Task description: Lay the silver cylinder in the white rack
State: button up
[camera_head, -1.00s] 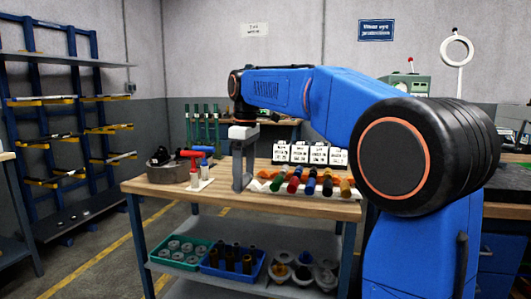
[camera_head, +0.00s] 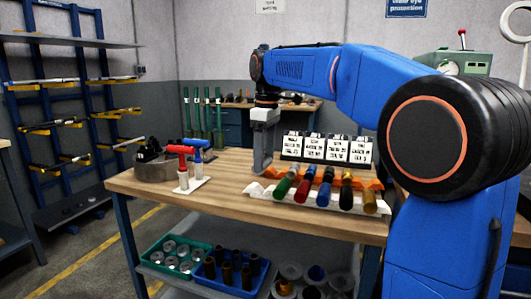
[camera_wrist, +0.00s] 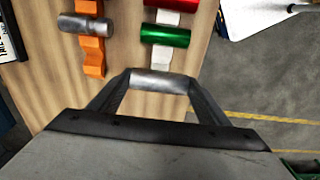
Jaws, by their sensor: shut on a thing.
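The silver cylinder (camera_wrist: 158,82) lies crosswise between my gripper's fingers (camera_wrist: 160,84) in the wrist view, and the gripper is shut on it. In the head view my gripper (camera_head: 262,168) points down at the left end of the racks; the cylinder cannot be made out there. The white rack (camera_head: 256,190) lies along the table's front and holds several coloured cylinders. In the wrist view the white rack (camera_wrist: 167,18) shows between a red cylinder (camera_wrist: 172,3) and a green cylinder (camera_wrist: 165,35). The held cylinder is apart from the green one, beyond it at the rack's end.
An orange rack (camera_head: 374,184) lies behind the white one; a grey cylinder (camera_wrist: 84,24) rests in it. White label cards (camera_head: 337,149) stand behind. A stand with red-topped and blue-topped tools (camera_head: 188,186) and a grey bin (camera_head: 155,169) are at left. Bare wood (camera_head: 228,196) lies between.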

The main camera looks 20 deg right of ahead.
jog(key=shift+f, duration=3.15)
jog(key=shift+f, duration=0.15)
jog(key=o, duration=1.3)
jog(key=r, duration=1.7)
jog(key=shift+s+d+r, duration=0.15)
jog(key=shift+s+d, duration=0.15)
